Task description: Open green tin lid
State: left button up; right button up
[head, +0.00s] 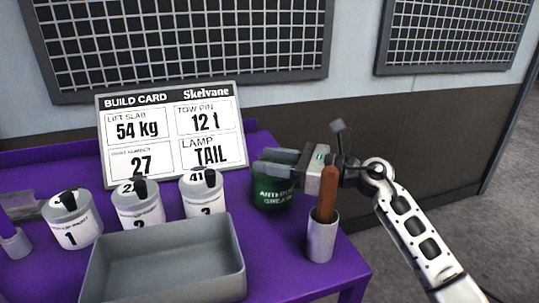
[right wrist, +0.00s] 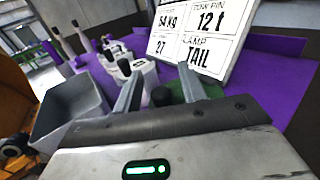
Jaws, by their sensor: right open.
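The green tin (head: 271,192) stands on the purple table, right of the white tins. Its upper part is hidden behind my right gripper (head: 270,163), which comes in from the right with its fingers over the top of the tin. In the right wrist view my right gripper (right wrist: 161,88) has its two fingers spread apart. Green of the tin (right wrist: 209,86) shows around the right finger, and a small dark knob sits between the fingers. I cannot tell whether the fingers touch the lid. My left gripper is not in view.
White numbered tins with black knobs, such as tin 3 (head: 203,196), stand left. A grey tray (head: 165,238) lies in front. A cup (head: 321,240) with a brown wooden handle (head: 327,192) stands by my right arm. A build card (head: 172,133) leans at the back.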

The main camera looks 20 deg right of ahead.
jog(key=shift+w+a, duration=0.2)
jog(key=shift+a, duration=0.1)
